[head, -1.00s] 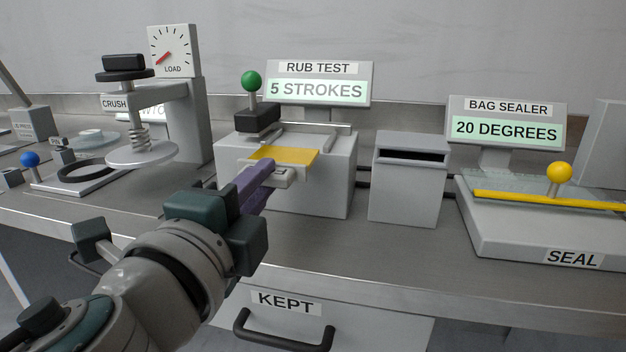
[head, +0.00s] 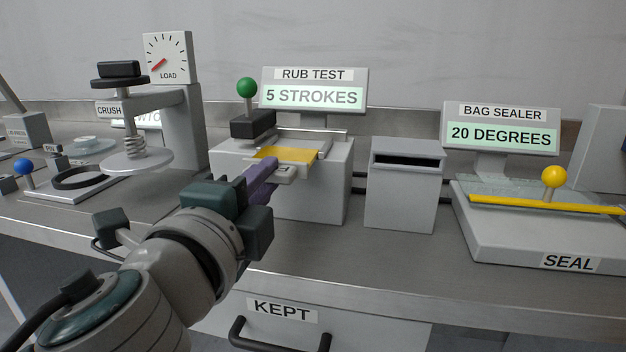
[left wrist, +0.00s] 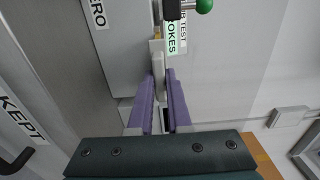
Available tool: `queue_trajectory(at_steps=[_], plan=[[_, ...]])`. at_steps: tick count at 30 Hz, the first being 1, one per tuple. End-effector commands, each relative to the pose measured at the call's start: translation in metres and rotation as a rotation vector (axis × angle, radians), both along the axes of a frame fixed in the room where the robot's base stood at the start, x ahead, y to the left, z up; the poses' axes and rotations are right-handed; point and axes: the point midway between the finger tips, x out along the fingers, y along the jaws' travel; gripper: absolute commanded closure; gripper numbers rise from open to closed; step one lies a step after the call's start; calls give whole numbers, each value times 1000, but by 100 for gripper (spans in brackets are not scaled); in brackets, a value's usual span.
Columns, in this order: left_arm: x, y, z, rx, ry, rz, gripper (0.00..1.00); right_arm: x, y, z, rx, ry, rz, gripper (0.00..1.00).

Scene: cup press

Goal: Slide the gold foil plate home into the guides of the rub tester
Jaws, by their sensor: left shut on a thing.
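The gold foil plate (head: 287,155) lies about level at the top of the rub tester (head: 325,184), between its rails. Its pale front grip (head: 286,174) sticks out over the tester's front edge. My left gripper (head: 270,171) has purple fingers and is shut on this grip, in front of the tester. In the left wrist view the fingers (left wrist: 160,76) close around the pale grip (left wrist: 157,62), with a bit of gold beyond it. I cannot tell how deep the plate sits in the guides. My right gripper is not in view.
The tester's black rubbing block (head: 252,124) with a green knob stands behind the plate's left side. A grey slotted box (head: 404,190) stands to the right, then the bag sealer (head: 505,225). The crush press (head: 135,160) stands left. The counter's front strip is clear.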

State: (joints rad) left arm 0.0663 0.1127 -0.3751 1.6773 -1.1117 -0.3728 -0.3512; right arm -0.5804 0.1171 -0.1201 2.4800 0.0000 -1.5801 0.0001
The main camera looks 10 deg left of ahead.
Motion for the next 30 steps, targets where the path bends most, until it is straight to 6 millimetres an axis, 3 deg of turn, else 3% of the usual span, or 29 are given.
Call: queue_trajectory(at_steps=[30], plan=[[26,-1,0,0,-1,0,100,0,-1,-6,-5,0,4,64]])
